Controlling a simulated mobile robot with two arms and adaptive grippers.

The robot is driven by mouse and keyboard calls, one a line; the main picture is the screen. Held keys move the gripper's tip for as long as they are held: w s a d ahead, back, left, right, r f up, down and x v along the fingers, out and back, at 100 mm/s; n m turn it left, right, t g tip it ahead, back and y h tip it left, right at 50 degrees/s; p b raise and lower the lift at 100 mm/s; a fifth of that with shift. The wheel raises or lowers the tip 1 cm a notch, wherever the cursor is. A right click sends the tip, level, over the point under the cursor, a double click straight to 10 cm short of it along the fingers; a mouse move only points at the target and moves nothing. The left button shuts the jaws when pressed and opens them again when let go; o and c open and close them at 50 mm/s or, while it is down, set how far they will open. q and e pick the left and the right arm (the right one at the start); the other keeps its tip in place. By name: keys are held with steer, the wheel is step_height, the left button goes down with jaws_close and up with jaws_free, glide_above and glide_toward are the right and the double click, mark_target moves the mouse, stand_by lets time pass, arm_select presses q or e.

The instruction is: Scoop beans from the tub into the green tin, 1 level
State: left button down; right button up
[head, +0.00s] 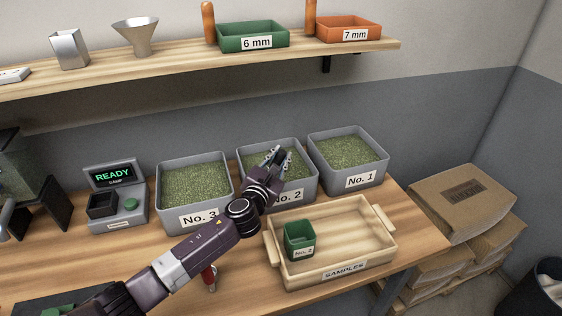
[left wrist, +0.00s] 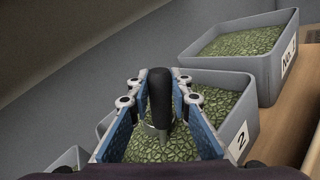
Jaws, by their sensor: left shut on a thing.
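My left gripper (head: 277,156) is over the grey tub No. 2 (head: 296,195), which is full of green beans. In the left wrist view it is shut on the black handle of a scoop (left wrist: 159,92). The handle stands upright between the blue finger pads. The scoop's metal lower part meets the beans in the tub (left wrist: 236,128); how deep it sits is unclear. The green tin (head: 299,239), labelled with a number that looks like 2, stands upright in the wooden SAMPLES tray (head: 376,262). Its inside looks dark green, with no beans seen. My right gripper is not in view.
Tub No. 3 (head: 167,204) and tub No. 1 (head: 369,183), both full of beans, flank No. 2. A device reading READY (head: 131,206) is at left. A red-handled thing (head: 209,277) lies near my arm. A shelf (head: 200,67) runs above.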

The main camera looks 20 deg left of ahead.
arm_select(q)
steer(key=shift+s+a+r+n+p, duration=0.1)
steer(key=shift+a+r+n+p, duration=0.15)
steer(key=shift+a+r+n, duration=0.4)
steer(key=shift+a+r+n+p, duration=0.25)
steer(key=shift+r+n, duration=0.3)
steer(key=shift+r, duration=0.3)
steer(key=shift+r, duration=0.1)
step_height(320, 180, up, 8)
steer(key=p, duration=0.8)
steer(key=shift+r, duration=0.15)
